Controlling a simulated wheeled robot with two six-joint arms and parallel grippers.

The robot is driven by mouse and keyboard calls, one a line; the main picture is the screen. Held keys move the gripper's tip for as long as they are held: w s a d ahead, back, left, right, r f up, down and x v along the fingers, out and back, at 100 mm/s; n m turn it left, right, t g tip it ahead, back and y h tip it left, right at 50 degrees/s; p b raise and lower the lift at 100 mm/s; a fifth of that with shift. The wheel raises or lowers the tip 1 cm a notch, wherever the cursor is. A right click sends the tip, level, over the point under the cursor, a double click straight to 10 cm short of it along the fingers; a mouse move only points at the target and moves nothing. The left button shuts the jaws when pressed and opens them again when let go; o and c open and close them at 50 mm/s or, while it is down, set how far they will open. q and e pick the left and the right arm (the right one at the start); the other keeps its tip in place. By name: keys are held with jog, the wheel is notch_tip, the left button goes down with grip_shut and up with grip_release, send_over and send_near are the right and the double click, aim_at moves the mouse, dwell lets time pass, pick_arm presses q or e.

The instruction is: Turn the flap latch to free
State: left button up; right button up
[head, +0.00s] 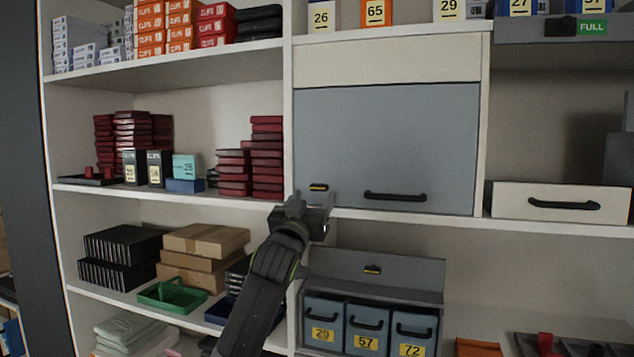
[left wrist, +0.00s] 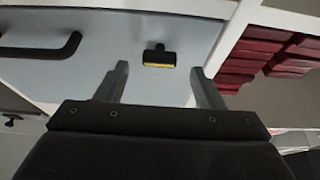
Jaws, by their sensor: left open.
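The flap latch (head: 319,187) is a small black piece with a yellow strip at the lower left of the closed grey-blue flap (head: 390,135). In the left wrist view the latch (left wrist: 159,57) lies beyond and between the fingertips, apart from both. My left gripper (head: 318,200) is just below the latch in the head view. Its fingers are spread and empty in the left wrist view (left wrist: 160,72). The flap's black bar handle (head: 395,197) is right of the latch, and the handle also shows in the left wrist view (left wrist: 40,48). My right gripper is in neither view.
Below is a grey bin unit with another black-yellow latch (head: 372,269) and numbered bins (head: 364,327). Dark red boxes (head: 267,158) stand left of the flap, past the white upright (head: 288,120). A white drawer (head: 556,203) is at right.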

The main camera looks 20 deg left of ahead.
aim_at(318, 189)
pick_arm(q)
jog(key=shift+p+x, duration=0.85)
jog(key=shift+x, duration=1.15)
